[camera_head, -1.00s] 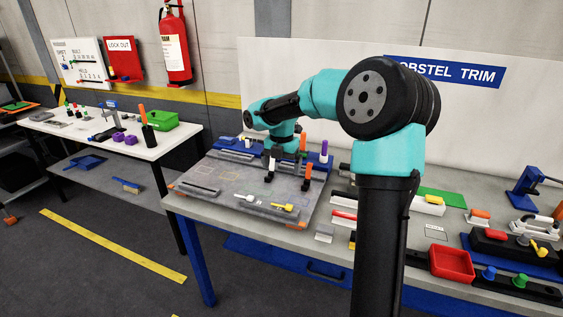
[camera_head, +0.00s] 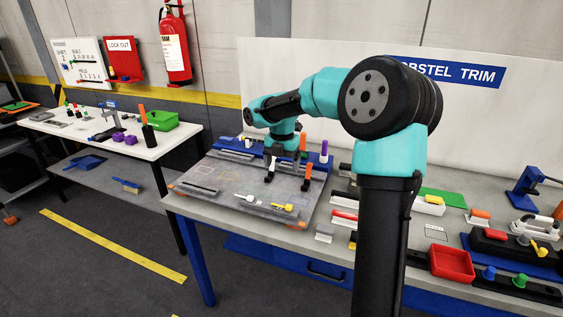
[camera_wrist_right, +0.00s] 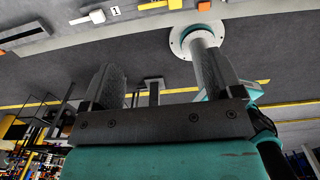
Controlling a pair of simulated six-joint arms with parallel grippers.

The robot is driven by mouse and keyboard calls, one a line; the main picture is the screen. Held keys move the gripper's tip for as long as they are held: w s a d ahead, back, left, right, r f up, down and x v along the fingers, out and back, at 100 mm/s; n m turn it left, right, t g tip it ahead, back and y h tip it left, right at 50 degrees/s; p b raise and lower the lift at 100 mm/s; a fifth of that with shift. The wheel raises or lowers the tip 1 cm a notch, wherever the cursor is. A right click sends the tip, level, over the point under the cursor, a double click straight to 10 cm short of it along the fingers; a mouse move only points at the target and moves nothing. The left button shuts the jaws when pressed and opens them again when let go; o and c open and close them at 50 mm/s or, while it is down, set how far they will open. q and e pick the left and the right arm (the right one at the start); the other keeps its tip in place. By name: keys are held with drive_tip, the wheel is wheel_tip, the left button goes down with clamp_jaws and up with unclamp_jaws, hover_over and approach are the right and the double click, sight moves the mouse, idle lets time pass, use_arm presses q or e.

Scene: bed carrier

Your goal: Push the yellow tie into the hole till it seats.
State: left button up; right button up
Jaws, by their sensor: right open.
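The yellow tie (camera_head: 282,207) lies near the front edge of the grey board (camera_head: 215,193), on a raised grey strip. A white piece (camera_head: 245,197) lies to its left. My right gripper (camera_head: 281,177) is open and empty, above the board behind the yellow tie and apart from it. In the right wrist view its two fingers (camera_wrist_right: 160,78) stand wide apart with nothing between them. A yellow piece (camera_wrist_right: 175,4) is cut by that view's top edge; I cannot tell for sure whether it is the tie. I cannot make out the hole. My left gripper is out of view.
Orange-topped and purple upright pieces (camera_head: 324,150) stand at the board's right back, close to the gripper. A red tray (camera_head: 452,263) and several small parts fill the bench's right side. A second table (camera_head: 75,127) stands at the left.

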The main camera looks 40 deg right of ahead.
sight(289, 206)
drive_tip(key=shift+n, duration=0.8)
drive_tip(key=f, duration=0.2)
drive_tip(key=s+f, duration=0.1)
drive_tip(key=f, duration=0.2)
drive_tip(key=s+d+f, duration=0.1)
drive_tip(key=f, duration=0.2)
drive_tip(key=shift+s, duration=0.15)
drive_tip(key=c, duration=0.8)
drive_tip(key=shift+f, duration=0.25)
drive_tip(key=shift+c, duration=0.5)
drive_tip(key=c, duration=0.5)
drive_tip(key=shift+f, duration=0.15)
clamp_jaws()
drive_tip(key=shift+f, duration=2.8)
